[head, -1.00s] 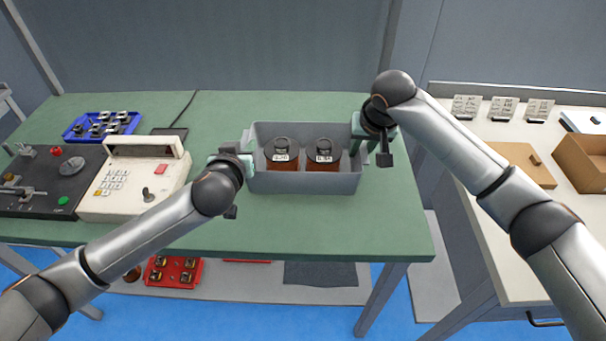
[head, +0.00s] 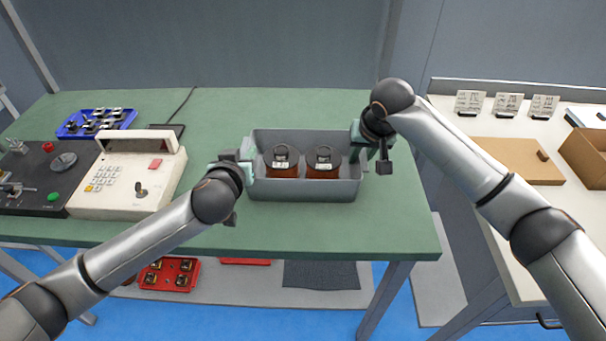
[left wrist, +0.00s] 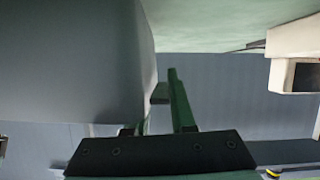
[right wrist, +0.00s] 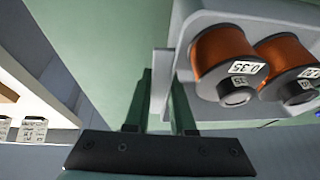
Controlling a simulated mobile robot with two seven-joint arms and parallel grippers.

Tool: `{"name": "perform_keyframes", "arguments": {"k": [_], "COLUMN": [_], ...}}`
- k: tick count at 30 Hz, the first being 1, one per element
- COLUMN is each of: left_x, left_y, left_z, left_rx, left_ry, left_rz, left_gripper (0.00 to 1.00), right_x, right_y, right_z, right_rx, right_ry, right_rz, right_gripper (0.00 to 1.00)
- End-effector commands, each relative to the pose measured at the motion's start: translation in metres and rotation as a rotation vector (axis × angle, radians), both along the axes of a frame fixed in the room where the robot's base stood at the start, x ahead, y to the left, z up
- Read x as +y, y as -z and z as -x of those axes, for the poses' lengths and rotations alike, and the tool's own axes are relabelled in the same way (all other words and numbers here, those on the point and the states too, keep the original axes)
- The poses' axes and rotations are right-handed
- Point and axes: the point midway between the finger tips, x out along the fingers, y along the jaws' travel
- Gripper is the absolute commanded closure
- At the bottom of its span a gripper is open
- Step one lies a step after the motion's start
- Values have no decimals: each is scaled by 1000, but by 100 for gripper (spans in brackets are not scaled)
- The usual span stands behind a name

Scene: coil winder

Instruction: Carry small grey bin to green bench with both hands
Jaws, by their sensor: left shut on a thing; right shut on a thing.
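The small grey bin (head: 305,190) is over the green bench (head: 300,238), level, with two copper wire spools (head: 282,161) (head: 323,162) standing inside. My left gripper (head: 246,170) is shut on the bin's left end; the left wrist view shows the bin's wall (left wrist: 75,60) close up. My right gripper (head: 361,142) is shut on the bin's right end; in the right wrist view its fingers (right wrist: 160,100) straddle the grey rim. Whether the bin's base touches the bench top cannot be told.
A beige winder console (head: 125,178) and a black control panel (head: 45,178) stand left of the bin. A blue tray (head: 96,123) of small parts lies behind them. A white table (head: 490,130) is at the right. The bench front is clear.

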Motion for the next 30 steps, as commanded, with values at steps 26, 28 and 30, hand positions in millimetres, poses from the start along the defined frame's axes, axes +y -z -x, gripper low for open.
{"name": "perform_keyframes", "arguments": {"k": [26,28,30], "left_x": [0,1,2], "left_y": [5,1,-3], "left_z": [10,18,29], "left_rx": [0,1,1], "left_ry": [1,0,1], "left_rz": [2,2,1], "left_gripper": [47,47,47], "right_x": [0,0,0], "right_y": [8,8,8], "right_z": [0,0,0], "right_rx": [0,0,0], "right_ry": [0,0,0], "right_rz": [0,0,0], "right_gripper": [48,48,48]}}
